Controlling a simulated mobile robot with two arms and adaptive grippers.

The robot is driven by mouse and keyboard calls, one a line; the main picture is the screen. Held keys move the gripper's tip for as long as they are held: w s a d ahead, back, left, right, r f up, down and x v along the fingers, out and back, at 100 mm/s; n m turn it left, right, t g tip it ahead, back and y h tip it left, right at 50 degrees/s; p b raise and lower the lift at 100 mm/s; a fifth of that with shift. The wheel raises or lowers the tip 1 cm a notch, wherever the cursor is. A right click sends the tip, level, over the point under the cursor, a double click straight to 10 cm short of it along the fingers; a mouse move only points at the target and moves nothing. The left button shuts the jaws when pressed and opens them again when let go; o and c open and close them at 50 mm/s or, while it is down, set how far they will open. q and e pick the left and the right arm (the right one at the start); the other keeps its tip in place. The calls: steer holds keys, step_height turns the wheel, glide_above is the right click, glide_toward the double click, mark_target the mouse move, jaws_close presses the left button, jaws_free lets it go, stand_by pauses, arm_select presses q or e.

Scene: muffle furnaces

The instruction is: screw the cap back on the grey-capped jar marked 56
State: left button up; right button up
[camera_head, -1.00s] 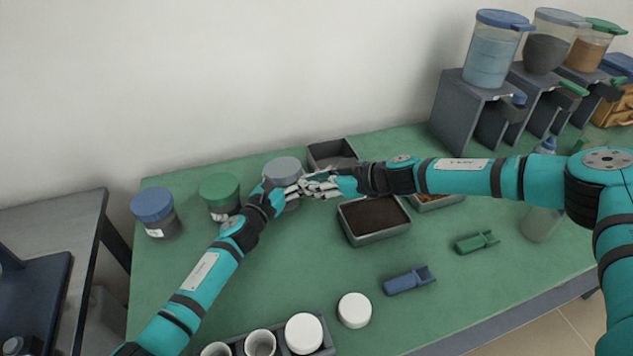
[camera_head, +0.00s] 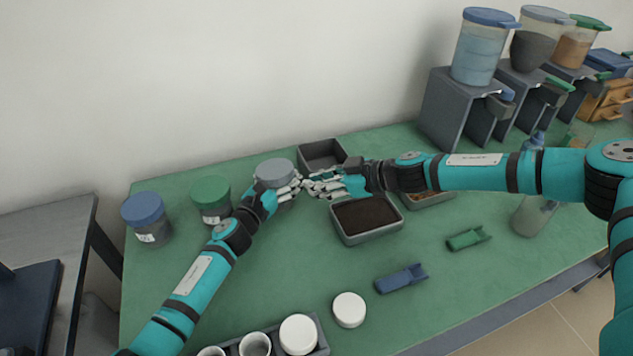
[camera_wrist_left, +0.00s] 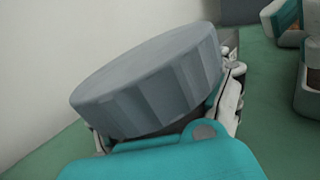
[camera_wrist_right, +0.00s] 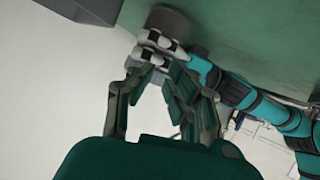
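The grey-capped jar (camera_head: 276,168) stands at the back of the green table with its grey cap sitting on top. The cap also fills the left wrist view (camera_wrist_left: 150,80), a little above my left fingers. The jar's label and most of its body are hidden. My left gripper (camera_head: 284,190) is closed around the jar's body below the cap, with fingers on both sides in the left wrist view. My right gripper (camera_head: 312,184) is just right of the jar, apart from the cap. Its fingers look spread and empty in the right wrist view (camera_wrist_right: 160,75).
A green-capped jar (camera_head: 210,190) and a blue-capped jar (camera_head: 143,208) stand to the left. An empty grey tray (camera_head: 322,153) is behind, and a dark-filled tray (camera_head: 365,230) lies in front of my right gripper. Blue (camera_head: 401,279) and green (camera_head: 468,239) scoops lie nearer the front.

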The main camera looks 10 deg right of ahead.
arm_select(q)
steer(key=o, duration=0.6)
steer(key=shift+a, duration=0.1)
steer(key=v, duration=0.7)
steer(key=shift+s, duration=0.25)
